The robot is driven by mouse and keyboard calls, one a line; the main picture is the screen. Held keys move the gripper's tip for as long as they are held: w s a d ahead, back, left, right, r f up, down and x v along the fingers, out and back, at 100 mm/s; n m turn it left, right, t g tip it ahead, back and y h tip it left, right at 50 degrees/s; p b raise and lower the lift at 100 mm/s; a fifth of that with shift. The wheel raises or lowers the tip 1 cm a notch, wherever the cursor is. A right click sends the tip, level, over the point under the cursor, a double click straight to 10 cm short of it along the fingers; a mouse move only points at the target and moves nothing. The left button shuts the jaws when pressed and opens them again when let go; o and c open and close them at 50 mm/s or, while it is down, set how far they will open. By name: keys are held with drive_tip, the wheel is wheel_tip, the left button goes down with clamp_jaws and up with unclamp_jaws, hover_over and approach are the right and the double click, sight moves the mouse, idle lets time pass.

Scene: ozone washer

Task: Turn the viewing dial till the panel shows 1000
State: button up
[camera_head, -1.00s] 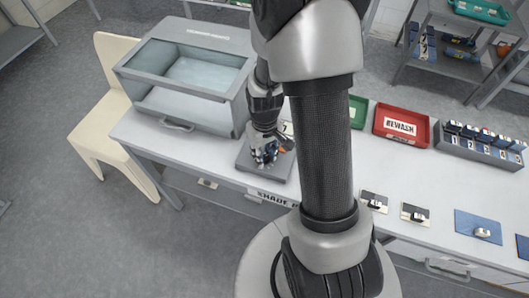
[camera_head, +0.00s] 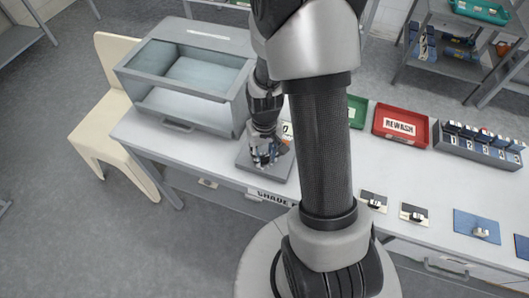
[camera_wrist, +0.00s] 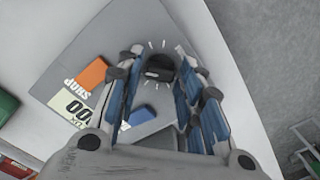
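The dark viewing dial (camera_wrist: 160,66), ringed by white tick marks, sits on a grey panel (camera_wrist: 70,55) in the wrist view. My gripper (camera_wrist: 158,62) is down over it, with its blue-grey fingers on either side of the dial. I cannot tell whether they press on it. A pale display (camera_wrist: 70,104) to the left shows "00"; its other digits are hidden by my finger. An orange SNAP button (camera_wrist: 93,73) and a blue button (camera_wrist: 143,115) are on the panel. In the head view my gripper (camera_head: 264,160) is over the panel (camera_head: 282,168) on the bench.
A grey glass-topped washer box (camera_head: 180,120) stands left on the bench, beside a cream chair (camera_head: 115,130). A red REWASH tray (camera_head: 402,112), a green tray (camera_head: 355,110) and a slotted rack (camera_head: 480,152) are to the right. Small plates lie along the front right edge.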

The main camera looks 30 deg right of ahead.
drive_tip(key=shift+o, duration=1)
wheel_tip(320, 180, up, 12)
wheel_tip(320, 180, up, 11)
drive_tip(key=n+t, duration=0.1)
drive_tip(key=t, duration=0.1)
hover_over(264, 156)
drive_tip(key=s+a, duration=0.5)
drive_tip(key=a, duration=0.1)
drive_tip(key=s+a+r+n+t, duration=0.1)
drive_tip(key=s+a+r, duration=0.3)
drive_tip(key=s, duration=0.4)
drive_tip(key=shift+s+a+r+t, duration=0.3)
drive_tip(key=shift+r+t, duration=0.25)
drive_tip(key=shift+t, duration=0.25)
idle(1.0)
